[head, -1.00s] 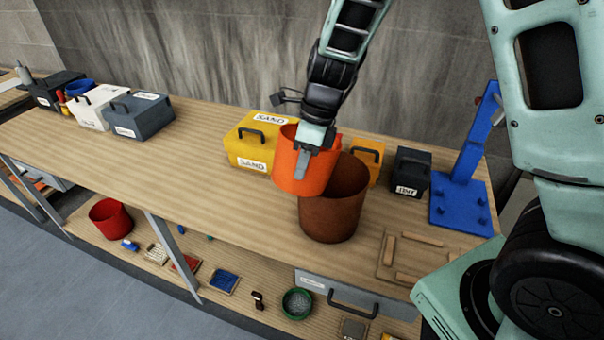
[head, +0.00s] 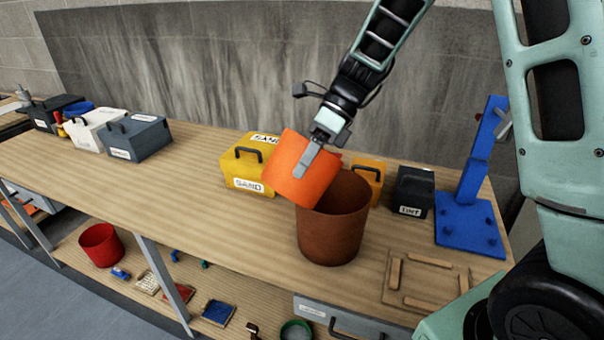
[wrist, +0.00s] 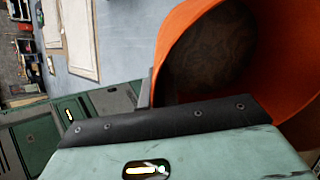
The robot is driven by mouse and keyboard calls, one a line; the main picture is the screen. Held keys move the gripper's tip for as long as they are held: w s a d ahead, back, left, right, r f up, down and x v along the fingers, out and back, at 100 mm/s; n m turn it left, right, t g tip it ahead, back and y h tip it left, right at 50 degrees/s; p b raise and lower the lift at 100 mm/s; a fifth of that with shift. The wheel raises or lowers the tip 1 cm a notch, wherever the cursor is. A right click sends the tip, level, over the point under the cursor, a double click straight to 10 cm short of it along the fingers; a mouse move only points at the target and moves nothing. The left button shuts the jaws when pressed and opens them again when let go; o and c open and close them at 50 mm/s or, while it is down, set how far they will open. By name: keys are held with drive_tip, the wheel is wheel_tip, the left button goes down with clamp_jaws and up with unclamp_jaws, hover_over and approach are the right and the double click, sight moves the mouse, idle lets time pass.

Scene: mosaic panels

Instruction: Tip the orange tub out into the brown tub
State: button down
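The orange tub (head: 285,166) hangs tilted above the left rim of the brown tub, its lower edge close to that rim. My gripper (head: 308,160) is shut on the orange tub's wall. The brown tub (head: 331,228) stands upright on the bench; its inside is mostly hidden in the head view. In the wrist view the orange tub (wrist: 190,45) shows its open mouth and a dark brownish area inside; I cannot tell whether that is contents or the tub's bottom.
A yellow box marked SAND (head: 240,172) is behind the orange tub. An orange-yellow box (head: 368,178), a dark box (head: 412,192) and a blue stand (head: 466,215) are to the right. A wooden frame (head: 425,282) lies in front.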

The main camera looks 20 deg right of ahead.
sight(326, 154)
drive_tip(key=d+y, duration=0.1)
drive_tip(key=y, duration=0.1)
drive_tip(key=w+d+g+y, duration=0.1)
drive_tip(key=d+y, duration=0.1)
drive_tip(key=y, duration=0.1)
drive_tip(key=d+y+b, duration=0.1)
drive_tip(key=d+y, duration=0.1)
drive_tip(key=shift+w+d+f+g+y, duration=0.1)
drive_tip(key=shift+w+d+g+y, duration=0.1)
drive_tip(key=shift+w+g+y, duration=0.15)
drive_tip(key=shift+w+d+f+g+y+p, duration=0.2)
drive_tip(key=shift+d+g+y+p, duration=0.1)
drive_tip(key=shift+d+y, duration=0.55)
drive_tip(key=shift+w+d+f+g+y+p, duration=0.15)
drive_tip(key=shift+d+y+p, duration=0.1)
drive_tip(key=shift+d+y, duration=0.6)
drive_tip(key=shift+w+d+r+g+y+p, duration=0.1)
drive_tip(key=shift+w+d+g+y+p, duration=0.1)
drive_tip(key=shift+d+y+p, duration=0.5)
drive_tip(key=shift+w+d+r+g+y+p, duration=0.15)
drive_tip(key=shift+d+y+p, duration=0.2)
drive_tip(key=shift+d+p, duration=0.4)
drive_tip(key=shift+a+f, duration=0.1)
drive_tip(key=shift+a, duration=0.1)
